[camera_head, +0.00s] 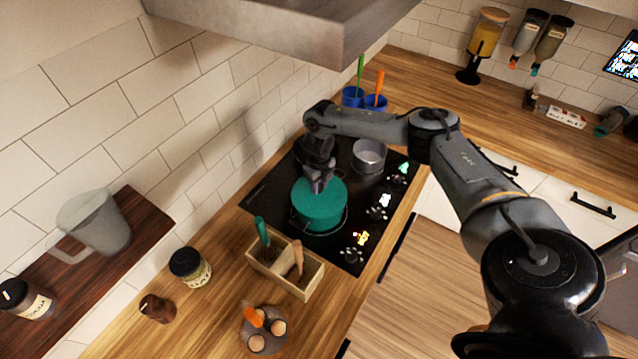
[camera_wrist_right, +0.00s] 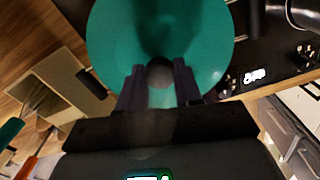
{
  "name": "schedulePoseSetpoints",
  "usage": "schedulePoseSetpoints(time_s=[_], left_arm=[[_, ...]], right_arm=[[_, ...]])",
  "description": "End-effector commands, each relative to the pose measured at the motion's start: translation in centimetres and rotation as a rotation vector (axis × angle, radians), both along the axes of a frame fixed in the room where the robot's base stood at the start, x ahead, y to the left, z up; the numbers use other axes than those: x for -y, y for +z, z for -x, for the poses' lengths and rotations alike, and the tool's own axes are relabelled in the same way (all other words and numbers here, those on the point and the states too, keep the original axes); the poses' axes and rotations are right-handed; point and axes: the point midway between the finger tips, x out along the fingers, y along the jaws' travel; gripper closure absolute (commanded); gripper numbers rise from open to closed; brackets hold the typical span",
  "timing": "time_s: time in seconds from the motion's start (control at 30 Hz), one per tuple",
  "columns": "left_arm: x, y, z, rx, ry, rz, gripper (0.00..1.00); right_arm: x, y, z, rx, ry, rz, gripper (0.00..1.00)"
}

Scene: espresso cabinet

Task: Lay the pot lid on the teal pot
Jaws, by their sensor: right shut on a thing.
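The teal pot (camera_head: 320,222) stands on the black cooktop in the head view. The teal pot lid (camera_head: 332,190) is at the pot's top and covers its opening; I cannot tell whether it rests on the rim or is just above it. My right gripper (camera_head: 318,187) comes down from above and is shut on the lid's knob. In the right wrist view the lid (camera_wrist_right: 210,40) fills the top middle, with its dark round knob between the fingertips of my right gripper (camera_wrist_right: 159,78). The pot's inside is hidden. My left gripper is not in view.
A grey saucepan (camera_head: 369,157) stands behind the pot on the cooktop (camera_head: 345,252). A wooden utensil box (camera_head: 285,272) is in front. Blue cups (camera_head: 352,97) with utensils stand at the back. A metal hood (camera_head: 270,30) hangs above. The counter at the back right has free room.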

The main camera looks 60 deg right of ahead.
Motion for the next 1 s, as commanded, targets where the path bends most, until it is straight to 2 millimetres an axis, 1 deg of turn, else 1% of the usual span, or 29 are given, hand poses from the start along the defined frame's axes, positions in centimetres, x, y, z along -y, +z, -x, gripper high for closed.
schedulePoseSetpoints(time_s=[0.27,0.3,0.47,0.5,0.67,0.7,0.87,0.9,1.0], left_arm=[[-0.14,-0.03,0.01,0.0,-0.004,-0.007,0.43],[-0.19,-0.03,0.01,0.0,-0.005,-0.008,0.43],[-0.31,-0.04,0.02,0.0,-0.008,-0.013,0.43],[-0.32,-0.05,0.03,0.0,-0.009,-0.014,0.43],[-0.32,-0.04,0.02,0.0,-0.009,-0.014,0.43],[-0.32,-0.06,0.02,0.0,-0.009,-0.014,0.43],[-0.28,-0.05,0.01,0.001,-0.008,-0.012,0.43],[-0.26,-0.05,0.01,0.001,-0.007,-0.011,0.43],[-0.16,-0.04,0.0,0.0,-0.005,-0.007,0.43]], right_arm=[[0.0,-0.01,-0.03,0.001,0.0,0.0,1.0],[0.0,-0.01,-0.03,0.001,0.0,0.0,0.63],[0.01,-0.01,-0.02,0.001,0.0,0.0,0.38],[0.01,-0.01,-0.02,0.0,0.0,0.0,0.36],[0.0,-0.02,-0.01,0.0,0.0,0.0,0.36],[-0.01,-0.06,0.02,0.0,0.0,0.0,0.33],[-0.01,-0.06,0.02,0.0,0.0,0.0,0.08],[0.0,-0.06,0.01,0.0,0.0,0.0,0.06],[0.0,-0.05,0.01,0.0,0.0,0.0,0.06]])
